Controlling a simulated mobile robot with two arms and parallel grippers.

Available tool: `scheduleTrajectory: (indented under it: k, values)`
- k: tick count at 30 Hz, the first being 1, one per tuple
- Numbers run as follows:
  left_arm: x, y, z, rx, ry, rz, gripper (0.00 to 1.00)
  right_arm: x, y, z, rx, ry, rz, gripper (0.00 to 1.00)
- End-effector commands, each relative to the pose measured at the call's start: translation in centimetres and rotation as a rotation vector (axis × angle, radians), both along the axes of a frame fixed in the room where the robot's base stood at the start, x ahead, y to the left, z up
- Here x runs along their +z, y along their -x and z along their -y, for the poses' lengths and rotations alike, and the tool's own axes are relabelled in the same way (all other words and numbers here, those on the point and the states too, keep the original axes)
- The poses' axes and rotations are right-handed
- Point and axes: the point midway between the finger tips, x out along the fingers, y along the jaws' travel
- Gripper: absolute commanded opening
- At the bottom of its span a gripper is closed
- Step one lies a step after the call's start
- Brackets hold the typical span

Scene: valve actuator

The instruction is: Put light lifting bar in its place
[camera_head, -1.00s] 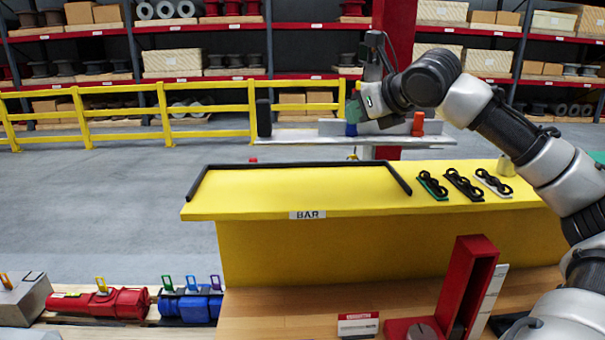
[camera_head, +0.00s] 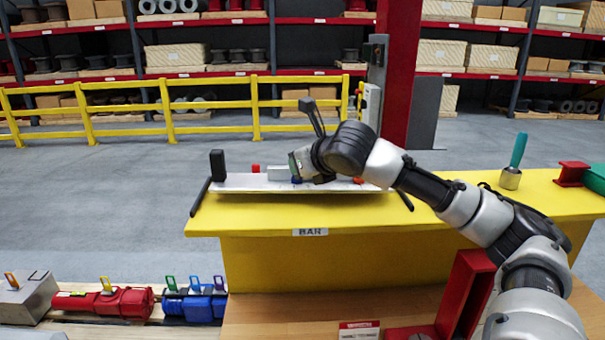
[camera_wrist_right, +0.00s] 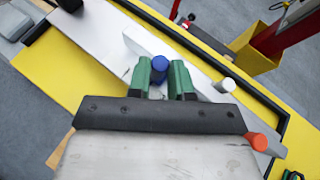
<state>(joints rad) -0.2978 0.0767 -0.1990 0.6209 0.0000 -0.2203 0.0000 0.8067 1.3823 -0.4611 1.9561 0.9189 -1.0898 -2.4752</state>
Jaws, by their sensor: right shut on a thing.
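The lifting bar (camera_head: 238,183) is a long light-grey beam with a black upright block at its left end and red and blue knobs. It lies level over the yellow top (camera_head: 310,213) marked BAR, roughly parallel to the black edging (camera_head: 200,196). Whether it touches the top I cannot tell. My right gripper (camera_head: 297,177) is shut on the bar's blue knob at mid-length. In the right wrist view the green fingertips (camera_wrist_right: 160,78) flank that blue knob, with the grey bar (camera_wrist_right: 105,45) below and the black edging (camera_wrist_right: 268,103) beside it. My left gripper is out of view.
A red pillar (camera_head: 398,85) stands behind the table. A teal-handled tool (camera_head: 516,152) and a red block (camera_head: 571,174) sit on its right side. A red bracket (camera_head: 468,292) stands below in front. Red (camera_head: 118,301) and blue (camera_head: 196,307) cylinders lie lower left.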

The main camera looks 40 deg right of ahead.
Motion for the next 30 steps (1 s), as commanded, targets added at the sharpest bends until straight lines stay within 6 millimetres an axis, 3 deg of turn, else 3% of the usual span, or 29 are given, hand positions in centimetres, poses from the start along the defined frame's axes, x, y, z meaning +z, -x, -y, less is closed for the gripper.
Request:
scheduleTrajectory:
  k: [6,13,14,18,30]
  values:
    - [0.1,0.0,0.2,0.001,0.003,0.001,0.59,-2.5,0.1,0.1,0.001,0.004,0.002,0.00]
    - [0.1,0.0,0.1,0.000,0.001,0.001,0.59,-2.7,0.1,0.0,0.002,0.002,0.004,0.00]
    - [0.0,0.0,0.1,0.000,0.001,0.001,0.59,-3.0,0.1,0.0,0.002,0.001,-0.002,0.23]
    - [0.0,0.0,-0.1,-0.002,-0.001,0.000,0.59,-3.0,0.1,0.0,0.002,0.001,-0.002,0.45]
    - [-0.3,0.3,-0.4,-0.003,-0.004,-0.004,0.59,-2.6,0.6,0.0,0.001,0.003,0.000,0.46]
